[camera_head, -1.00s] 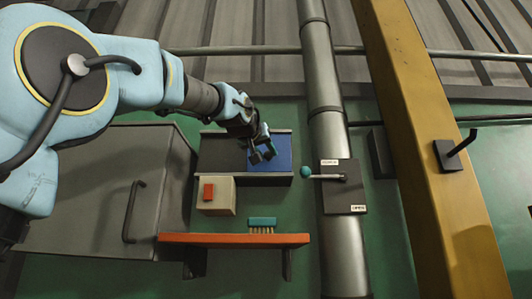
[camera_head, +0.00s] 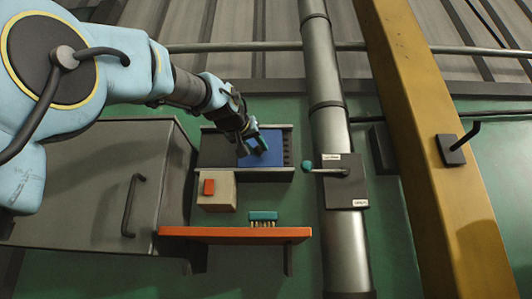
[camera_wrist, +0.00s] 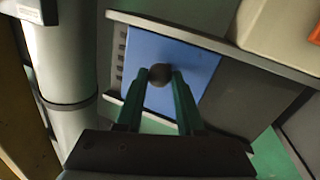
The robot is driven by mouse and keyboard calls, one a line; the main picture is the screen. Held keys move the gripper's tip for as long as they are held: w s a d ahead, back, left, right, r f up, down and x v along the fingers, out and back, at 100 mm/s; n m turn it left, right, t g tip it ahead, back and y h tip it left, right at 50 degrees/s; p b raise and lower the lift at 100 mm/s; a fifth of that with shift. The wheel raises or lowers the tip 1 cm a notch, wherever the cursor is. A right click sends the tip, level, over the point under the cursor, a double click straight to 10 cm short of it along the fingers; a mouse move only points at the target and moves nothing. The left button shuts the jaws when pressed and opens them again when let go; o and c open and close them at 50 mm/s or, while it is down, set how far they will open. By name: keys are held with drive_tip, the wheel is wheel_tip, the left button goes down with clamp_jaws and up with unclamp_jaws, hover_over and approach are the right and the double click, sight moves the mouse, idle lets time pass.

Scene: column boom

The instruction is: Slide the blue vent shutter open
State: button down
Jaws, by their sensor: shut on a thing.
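The blue vent shutter (camera_head: 273,152) sits in a dark frame with rails above and below. It stands a little left of the frame's right end, and a strip of dark vent slots (camera_head: 287,150) shows to its right. The shutter also shows in the wrist view (camera_wrist: 198,62), with the slots to its left. My gripper (camera_head: 253,149) is at the shutter's front. In the wrist view its green fingers (camera_wrist: 160,76) are shut on the shutter's round dark knob (camera_wrist: 160,74). The fingers hide part of the shutter.
A beige box with a red switch (camera_head: 217,192) is just below the frame. An orange shelf (camera_head: 230,236) holds a teal brush (camera_head: 263,217). A grey cabinet (camera_head: 95,175) is left. A pipe (camera_head: 325,100) and a lever with a teal knob (camera_head: 307,167) stand right.

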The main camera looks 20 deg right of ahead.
drive_tip(key=w+a+b, duration=0.3)
drive_tip(key=w+a, duration=0.1)
drive_tip(key=a, duration=0.5)
drive_tip(key=shift+w+a, duration=0.3)
drive_tip(key=shift+a, duration=0.1)
drive_tip(key=c, duration=0.5)
unclamp_jaws()
drive_tip(key=b+v, duration=0.4)
drive_tip(key=v, duration=0.6)
drive_tip(key=shift+s+a, duration=0.3)
